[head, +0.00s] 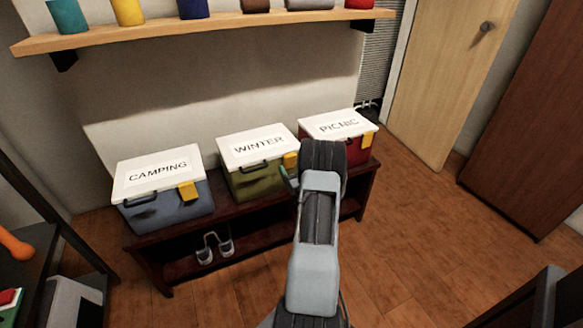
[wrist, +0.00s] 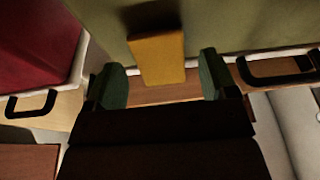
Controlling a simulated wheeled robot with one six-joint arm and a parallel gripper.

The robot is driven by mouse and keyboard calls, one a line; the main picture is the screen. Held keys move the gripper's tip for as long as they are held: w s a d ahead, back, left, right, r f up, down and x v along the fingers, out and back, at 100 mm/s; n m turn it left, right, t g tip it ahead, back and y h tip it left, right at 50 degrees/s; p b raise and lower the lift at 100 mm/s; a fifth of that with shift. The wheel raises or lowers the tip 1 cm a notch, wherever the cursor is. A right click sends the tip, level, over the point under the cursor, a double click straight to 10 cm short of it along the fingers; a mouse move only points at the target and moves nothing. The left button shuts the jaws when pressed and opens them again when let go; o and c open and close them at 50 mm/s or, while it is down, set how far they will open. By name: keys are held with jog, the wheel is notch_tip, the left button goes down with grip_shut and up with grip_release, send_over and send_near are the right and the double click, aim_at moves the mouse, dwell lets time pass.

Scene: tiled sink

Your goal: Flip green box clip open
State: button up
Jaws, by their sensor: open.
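The green box (head: 253,183) has a white lid marked WINTER and stands in the middle of the bench. Its yellow clip (head: 291,159) is at the front right of the lid edge, partly hidden by my arm in the head view. In the wrist view the clip (wrist: 157,58) lies across the pale lid rim, against the green wall (wrist: 230,25). I cannot tell whether it is latched. My gripper (wrist: 161,80) is open, with one green-padded finger on each side of the clip and visible gaps to both. Most of my gripper is hidden in the head view.
A blue CAMPING box (head: 165,200) stands left and a red PICNIC box (head: 341,137) right on the dark bench (head: 150,243). The green box's black handle (wrist: 275,75) sits beside one finger. A wall shelf (head: 210,25) hangs above.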

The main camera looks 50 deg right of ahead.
jog(key=p+v, duration=0.1)
jog(key=v, duration=1.2)
